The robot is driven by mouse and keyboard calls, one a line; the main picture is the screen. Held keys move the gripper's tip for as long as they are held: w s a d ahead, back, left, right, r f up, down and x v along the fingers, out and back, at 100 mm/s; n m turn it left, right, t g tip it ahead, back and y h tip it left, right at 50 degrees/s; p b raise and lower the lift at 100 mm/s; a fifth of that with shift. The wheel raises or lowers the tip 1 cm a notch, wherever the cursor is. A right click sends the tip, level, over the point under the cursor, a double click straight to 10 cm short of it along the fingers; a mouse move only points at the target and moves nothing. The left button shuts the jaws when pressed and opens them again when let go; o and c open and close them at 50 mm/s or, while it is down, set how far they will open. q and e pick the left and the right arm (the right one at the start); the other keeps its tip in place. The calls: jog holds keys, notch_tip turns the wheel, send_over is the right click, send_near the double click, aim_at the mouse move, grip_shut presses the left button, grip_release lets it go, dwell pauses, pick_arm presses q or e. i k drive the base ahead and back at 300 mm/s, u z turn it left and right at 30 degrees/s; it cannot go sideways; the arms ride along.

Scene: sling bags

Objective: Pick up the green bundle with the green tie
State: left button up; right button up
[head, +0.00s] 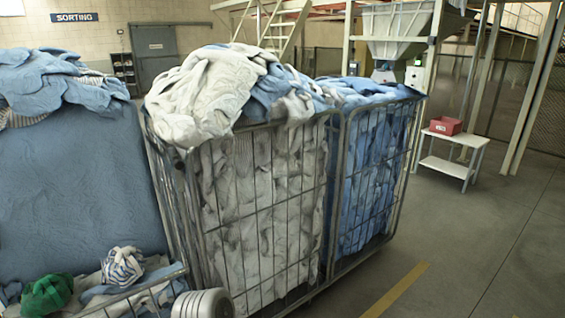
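A green bundle (47,295) lies at the lower left in the head view, on a heap of blue and white cloth. Its tie is too small to make out clearly. A white bundle with dark stripes (122,267) sits to its right on the same heap, a little apart from it. Neither of my grippers shows in this view, so I cannot see whether they are open or shut.
A metal cage cart (334,190) piled with white and blue cloth stands in the middle. A large blue cloth-covered mass (75,180) rises behind the green bundle. A metal rail (135,293) crosses the heap's front. Floor at right is clear, before a small white table (455,140) bearing a red bin (446,126).

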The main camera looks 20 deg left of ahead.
aim_at(41, 297)
jog(key=i, duration=2.05)
jog(key=u, duration=4.1)
jog(key=i, duration=0.6)
jog(key=u, duration=0.05)
